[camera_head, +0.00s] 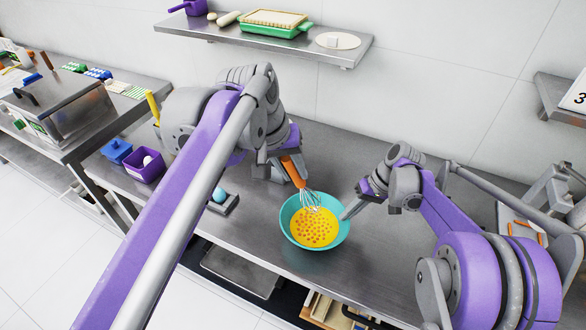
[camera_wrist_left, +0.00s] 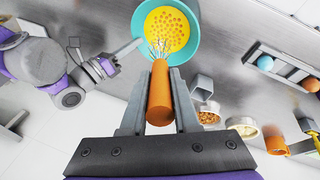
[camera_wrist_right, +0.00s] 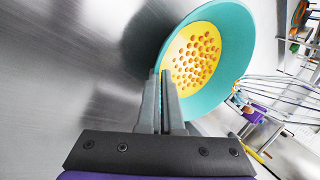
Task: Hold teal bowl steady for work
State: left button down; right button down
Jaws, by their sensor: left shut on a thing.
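The teal bowl (camera_head: 287,231) stands on the steel counter with yellow contents dotted with orange pieces. My left gripper (camera_head: 290,166) is shut on the orange handle of a whisk (camera_head: 297,176); the handle shows between its fingers in the left wrist view (camera_wrist_left: 160,92). The whisk's wires are over the bowl's far side; whether they touch the contents is unclear. My right gripper (camera_head: 346,214) is at the bowl's right rim. In the right wrist view its fingers (camera_wrist_right: 162,85) are close together, apparently with the rim (camera_wrist_right: 213,102) between them.
A dark holder with a blue ball (camera_head: 220,194) sits left of the bowl. A purple bin (camera_head: 146,166) and blue container (camera_head: 116,150) stand further left. A wall shelf (camera_head: 190,27) runs behind. The counter's front edge is close before the bowl.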

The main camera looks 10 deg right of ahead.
dwell(0.4)
jog(key=c, duration=1)
grip_release()
